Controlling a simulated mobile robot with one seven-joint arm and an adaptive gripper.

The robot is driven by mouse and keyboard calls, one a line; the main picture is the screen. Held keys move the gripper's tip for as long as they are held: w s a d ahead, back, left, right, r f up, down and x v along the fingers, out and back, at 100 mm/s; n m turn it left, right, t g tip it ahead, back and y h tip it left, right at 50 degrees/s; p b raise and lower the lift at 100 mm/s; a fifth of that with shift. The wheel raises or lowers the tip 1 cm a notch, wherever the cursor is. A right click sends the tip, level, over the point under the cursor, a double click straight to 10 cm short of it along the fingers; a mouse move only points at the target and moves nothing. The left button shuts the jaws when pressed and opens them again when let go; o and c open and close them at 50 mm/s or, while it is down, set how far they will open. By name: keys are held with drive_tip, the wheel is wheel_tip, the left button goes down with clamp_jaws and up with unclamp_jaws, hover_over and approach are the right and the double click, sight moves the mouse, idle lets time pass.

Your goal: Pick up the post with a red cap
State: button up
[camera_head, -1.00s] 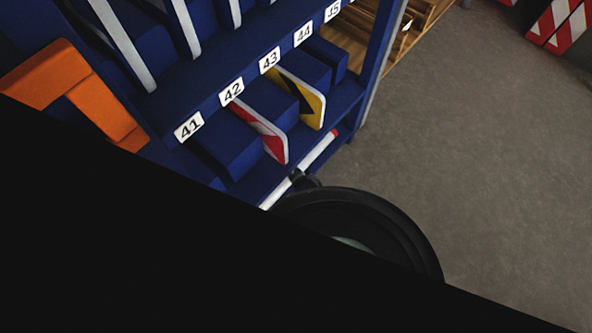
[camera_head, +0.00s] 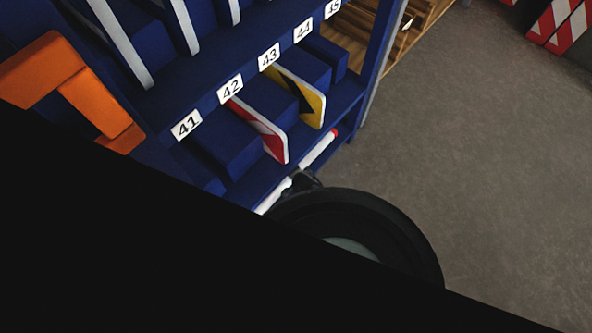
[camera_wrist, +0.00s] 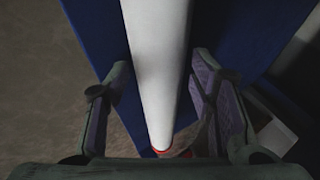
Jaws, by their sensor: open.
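The post (camera_head: 318,153) is a white tube with a red cap (camera_head: 334,133) at its far end. It lies along the front of the blue shelf's lowest level in the head view, its middle partly hidden by my gripper (camera_head: 304,181). In the wrist view the white post (camera_wrist: 158,60) runs down between the two fingers of my gripper (camera_wrist: 160,68), with the red cap (camera_wrist: 174,153) near the bottom, partly hidden. The fingers are apart, one on each side of the post, with a visible gap on both sides.
The blue shelf (camera_head: 215,97) holds sign boards in numbered slots, with a red-and-white board (camera_head: 270,137) and a yellow-and-black board (camera_head: 310,103) close above the post. An orange piece (camera_head: 50,68) is at left. Grey floor (camera_head: 480,170) is open at right.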

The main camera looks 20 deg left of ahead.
drive_tip(key=shift+c, duration=0.2)
clamp_jaws()
idle(0.3)
